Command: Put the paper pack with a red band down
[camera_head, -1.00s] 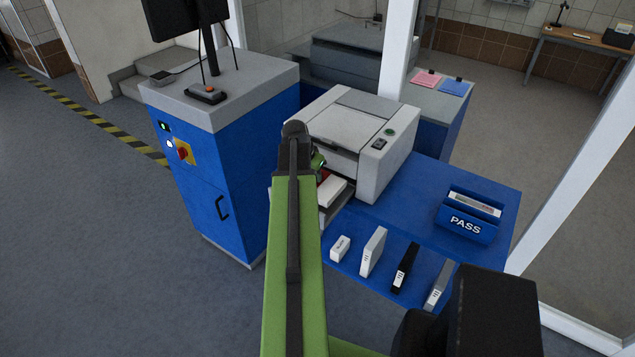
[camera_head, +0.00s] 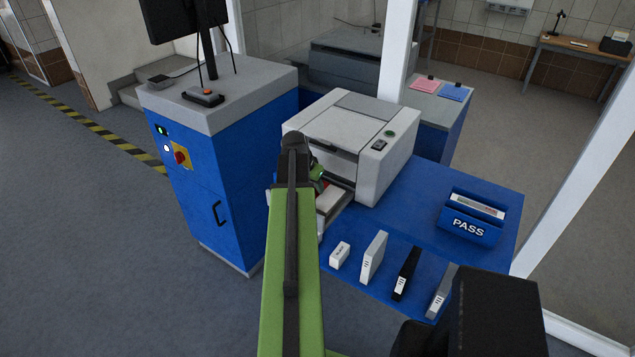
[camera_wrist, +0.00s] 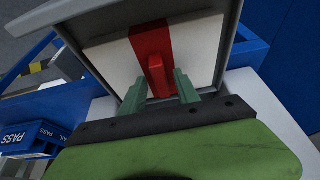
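The white paper pack with a red band (camera_wrist: 195,45) lies in a grey tray (camera_wrist: 228,40) in the wrist view. A red tab (camera_wrist: 157,75) stands up from its band. My gripper (camera_wrist: 160,84) has its two green fingers apart on either side of the tab, with gaps visible, so it looks open. In the head view the pack (camera_head: 330,202) shows as a white block at the front opening of the white machine (camera_head: 385,165). My gripper (camera_head: 318,174) is above it there, partly hidden behind my arm.
A blue table (camera_head: 415,205) carries the machine, a blue PASS bin (camera_head: 470,222) and several upright blocks, including a white one (camera_head: 374,258) and a black one (camera_head: 406,273), along its front edge. A blue cabinet (camera_head: 240,165) with a monitor stands left. The table between blocks and bin is clear.

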